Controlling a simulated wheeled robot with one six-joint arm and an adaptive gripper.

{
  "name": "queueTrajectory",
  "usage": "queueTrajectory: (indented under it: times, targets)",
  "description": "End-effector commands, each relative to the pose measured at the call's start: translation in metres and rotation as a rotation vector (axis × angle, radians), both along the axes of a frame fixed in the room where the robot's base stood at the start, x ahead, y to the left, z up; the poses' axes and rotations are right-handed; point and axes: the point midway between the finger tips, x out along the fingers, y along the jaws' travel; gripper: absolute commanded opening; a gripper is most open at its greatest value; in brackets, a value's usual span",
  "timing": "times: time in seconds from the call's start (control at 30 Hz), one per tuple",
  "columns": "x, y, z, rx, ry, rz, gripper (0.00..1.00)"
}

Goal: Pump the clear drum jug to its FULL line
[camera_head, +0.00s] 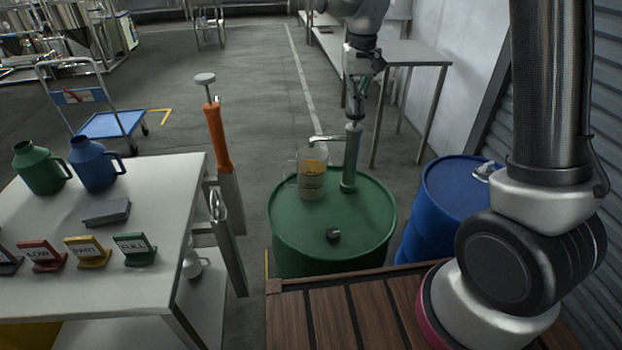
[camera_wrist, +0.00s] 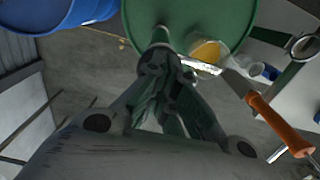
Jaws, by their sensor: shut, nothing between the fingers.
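The green drum (camera_head: 290,243) stands ahead with a grey-green hand pump (camera_head: 350,160) upright on its lid. The pump's spout (camera_head: 325,138) points left over the clear jug (camera_head: 312,180), which stands on the lid. The jug holds amber liquid; its marks are too small to read. My gripper (camera_head: 355,108) is shut and empty, right at the top of the pump, pointing down. In the wrist view my gripper (camera_wrist: 172,100) covers part of the pump, and the jug (camera_wrist: 208,50) shows beyond it. I cannot tell whether the fingers touch the pump's top.
A blue drum (camera_head: 437,215) stands right of the green drum. A white table (camera_head: 150,195) at left carries green and blue jugs and small signs, including LOW, PART and FULL (camera_head: 135,248). A bench (camera_head: 415,52) is behind.

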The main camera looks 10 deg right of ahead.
Motion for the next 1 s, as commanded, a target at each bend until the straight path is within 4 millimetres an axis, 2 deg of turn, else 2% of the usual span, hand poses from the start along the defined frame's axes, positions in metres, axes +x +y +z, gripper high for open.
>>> queueTrajectory:
  times: [0.5, 1.0]
  targets:
    - [0.0, 0.0, 0.05, 0.0, -0.002, 0.0, 0.0]
    - [0.0, 0.0, 0.056, 0.0, -0.001, 0.0, 0.0]
